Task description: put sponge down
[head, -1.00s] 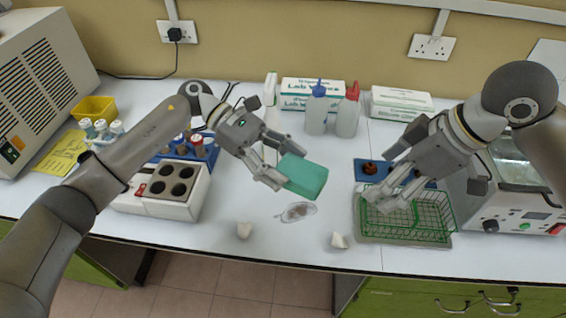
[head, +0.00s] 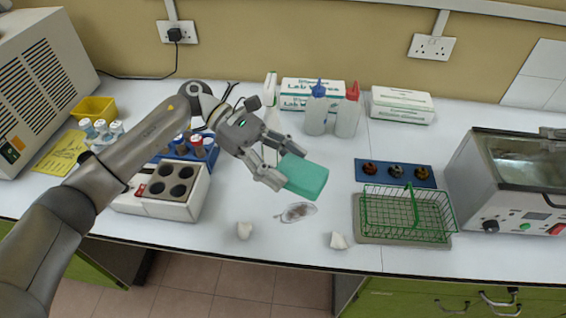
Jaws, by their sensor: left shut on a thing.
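A green sponge (head: 306,177) is held in my left gripper (head: 281,169), whose arm comes in from the left. The gripper is shut on the sponge's left end. My right gripper is not in view.
A green wire basket (head: 407,211) stands on a grey mat at the right, with a blue vial rack (head: 395,174) behind it. Wash bottles (head: 347,117) stand behind; a heater block (head: 165,189) is left.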

